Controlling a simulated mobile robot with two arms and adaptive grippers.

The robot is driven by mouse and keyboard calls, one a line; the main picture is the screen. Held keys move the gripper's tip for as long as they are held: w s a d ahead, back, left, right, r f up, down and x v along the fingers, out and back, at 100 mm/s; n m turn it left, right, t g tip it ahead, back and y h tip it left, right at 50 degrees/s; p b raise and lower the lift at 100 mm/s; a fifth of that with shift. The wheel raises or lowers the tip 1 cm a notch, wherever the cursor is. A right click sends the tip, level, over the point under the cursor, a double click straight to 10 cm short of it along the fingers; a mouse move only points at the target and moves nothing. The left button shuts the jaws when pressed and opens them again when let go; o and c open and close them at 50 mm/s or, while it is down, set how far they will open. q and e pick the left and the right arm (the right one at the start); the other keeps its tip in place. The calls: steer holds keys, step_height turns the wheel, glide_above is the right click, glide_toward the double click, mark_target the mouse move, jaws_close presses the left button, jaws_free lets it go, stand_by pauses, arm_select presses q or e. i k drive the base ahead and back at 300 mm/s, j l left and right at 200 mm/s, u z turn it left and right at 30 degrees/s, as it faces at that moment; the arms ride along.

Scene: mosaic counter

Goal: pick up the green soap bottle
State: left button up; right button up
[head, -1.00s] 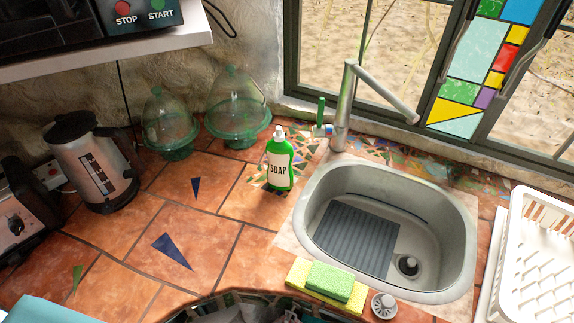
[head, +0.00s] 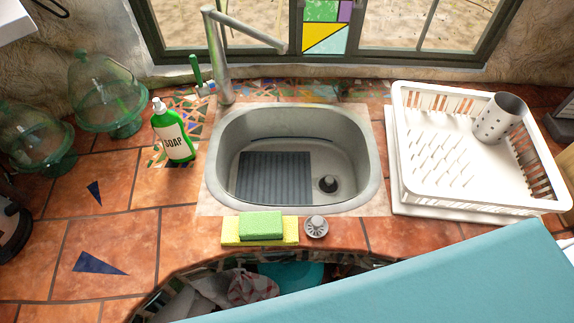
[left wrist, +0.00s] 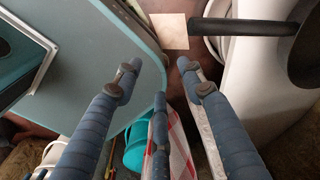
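The green soap bottle (head: 175,140), with a white pump top and a pale SOAP label, stands upright on the tiled counter, just left of the sink. No gripper is near it in the head view, and nothing covers it. My left gripper (left wrist: 161,80) shows in the left wrist view with its blue fingers spread apart and nothing between them. The bottle does not show in that view. My right gripper is in neither view.
The sink (head: 232,190) and faucet (head: 217,60) are right of the bottle. Green glass domes (head: 105,95) stand to its left. Sponges (head: 261,226) lie at the front edge, and a white dish rack (head: 480,190) is at right. The tiles before the bottle are clear.

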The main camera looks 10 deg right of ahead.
mark_target(167, 124)
steer(key=k, duration=0.45)
steer(key=k+l+u, duration=0.2)
steer(key=k+l, duration=0.4)
steer(key=l, duration=0.1)
